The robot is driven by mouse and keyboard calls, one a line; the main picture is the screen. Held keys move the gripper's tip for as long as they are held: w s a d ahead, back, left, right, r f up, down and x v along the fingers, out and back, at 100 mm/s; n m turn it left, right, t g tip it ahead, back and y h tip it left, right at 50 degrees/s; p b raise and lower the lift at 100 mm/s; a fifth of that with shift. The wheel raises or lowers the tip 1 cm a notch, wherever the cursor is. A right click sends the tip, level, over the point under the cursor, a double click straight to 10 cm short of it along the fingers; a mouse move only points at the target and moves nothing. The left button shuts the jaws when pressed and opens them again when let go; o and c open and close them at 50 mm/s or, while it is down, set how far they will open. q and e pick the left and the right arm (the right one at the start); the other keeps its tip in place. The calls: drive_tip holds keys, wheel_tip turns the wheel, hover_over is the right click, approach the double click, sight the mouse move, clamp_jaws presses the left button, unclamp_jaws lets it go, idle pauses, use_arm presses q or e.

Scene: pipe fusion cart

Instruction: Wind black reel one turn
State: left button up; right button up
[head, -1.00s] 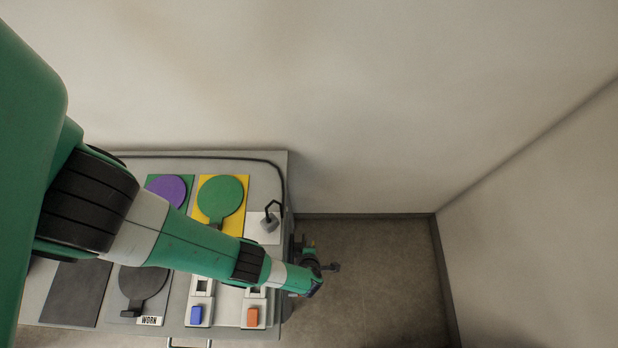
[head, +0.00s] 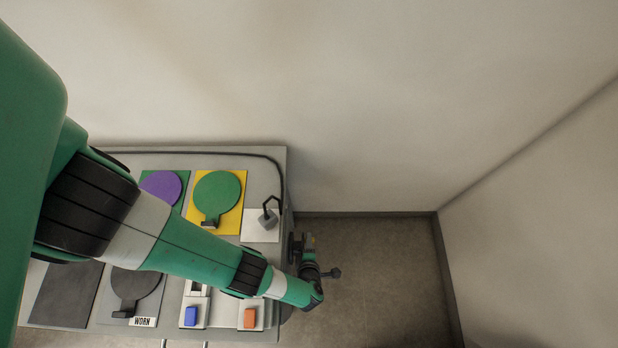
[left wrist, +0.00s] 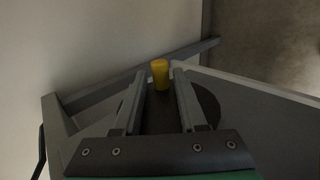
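The black reel (left wrist: 207,105) shows in the left wrist view as a dark disc, partly hidden behind my gripper's fingers. A dark crank arm (left wrist: 160,118) runs between the fingers, with a yellow handle (left wrist: 160,74) at its far end. My left gripper (left wrist: 160,76) is open, its fingertips either side of the yellow handle with a narrow gap at each side. In the head view my left gripper (head: 298,244) is at the cart's right side, where a dark round edge (head: 291,248) shows. My right gripper is not in view.
The cart (head: 262,180) carries a green disc (head: 217,192), a purple disc (head: 161,186), a black disc marked WORN (head: 138,285), a blue button (head: 191,316) and an orange button (head: 250,318). A wall stands behind. Floor right of the cart is free.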

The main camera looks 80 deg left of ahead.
use_arm(q)
drive_tip(key=shift+o, duration=0.8)
drive_tip(key=p+v, duration=0.5)
drive_tip(key=v, duration=0.6)
drive_tip(key=shift+d+r, duration=0.2)
drive_tip(key=shift+d, duration=0.05)
